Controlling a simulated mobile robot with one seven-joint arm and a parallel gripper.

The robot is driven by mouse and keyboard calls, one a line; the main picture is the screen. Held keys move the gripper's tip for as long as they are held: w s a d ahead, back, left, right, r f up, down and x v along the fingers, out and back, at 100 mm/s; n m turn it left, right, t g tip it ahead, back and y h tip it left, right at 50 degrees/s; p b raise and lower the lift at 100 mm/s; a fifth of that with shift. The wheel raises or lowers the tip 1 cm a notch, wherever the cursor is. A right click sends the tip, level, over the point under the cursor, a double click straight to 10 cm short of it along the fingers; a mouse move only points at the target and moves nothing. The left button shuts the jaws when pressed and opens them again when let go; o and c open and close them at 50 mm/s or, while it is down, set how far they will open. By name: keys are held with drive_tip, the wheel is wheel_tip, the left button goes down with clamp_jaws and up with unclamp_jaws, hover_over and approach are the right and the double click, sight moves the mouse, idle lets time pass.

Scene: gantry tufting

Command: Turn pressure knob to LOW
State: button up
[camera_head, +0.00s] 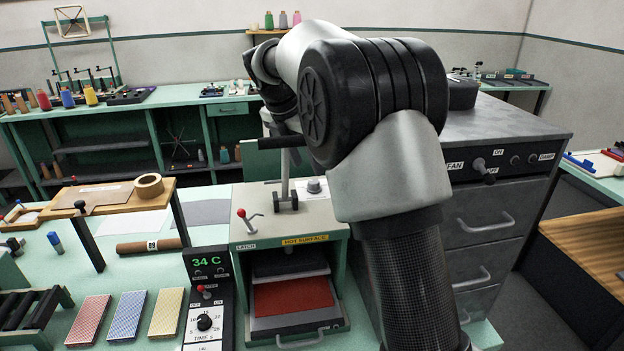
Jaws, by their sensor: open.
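A small grey round knob (313,186) on a white label plate (326,193) stands on top of the green press, beside my arm. I take it for the pressure knob. The label and the knob's setting are too small to read. The press (241,232) has a yellow HOT SURFACE strip and a red sheet in its open front. My arm rises in front of the press's right side and bends to the upper left, its black wrist behind the elbow.
An upright grey lever with a black crossbar (282,142) and a red-tipped LATCH lever (246,219) stand on the press. A timer box (207,273) reading 34 C is at its left. A grey drawer cabinet (480,214) is at the right. Coloured blocks lie at front left.

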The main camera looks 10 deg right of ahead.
sight(314, 182)
drive_tip(key=x, duration=0.6)
drive_tip(key=shift+d+f, duration=0.1)
drive_tip(key=shift+f, duration=0.05)
drive_tip(key=shift+c, duration=0.2)
